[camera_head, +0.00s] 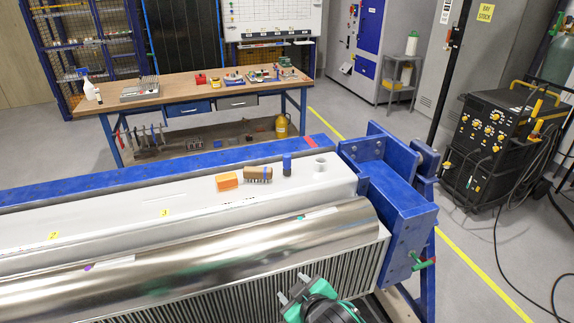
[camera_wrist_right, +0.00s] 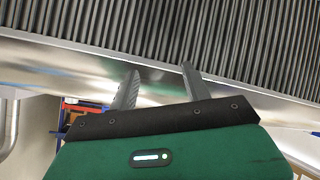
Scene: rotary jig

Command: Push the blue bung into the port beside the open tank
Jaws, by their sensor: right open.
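The blue bung (camera_head: 287,164) stands upright on the pale top ledge of the jig-mounted tank (camera_head: 120,215). To its right is a short white round fitting with a dark opening, which looks like the port (camera_head: 320,164). The bung and the fitting are apart. My right gripper (camera_head: 293,287) is low in front of the tank's ribbed side, well below the bung. Its two fingers are apart and empty; they also show in the right wrist view (camera_wrist_right: 160,72) against the ribs. My left gripper is not in view.
An orange block (camera_head: 227,181) and a brown brush (camera_head: 258,174) lie left of the bung. A shiny curved metal cover (camera_head: 200,250) lies between my gripper and the ledge. The blue jig frame (camera_head: 400,195) rises at the right end. A workbench (camera_head: 190,90) stands behind.

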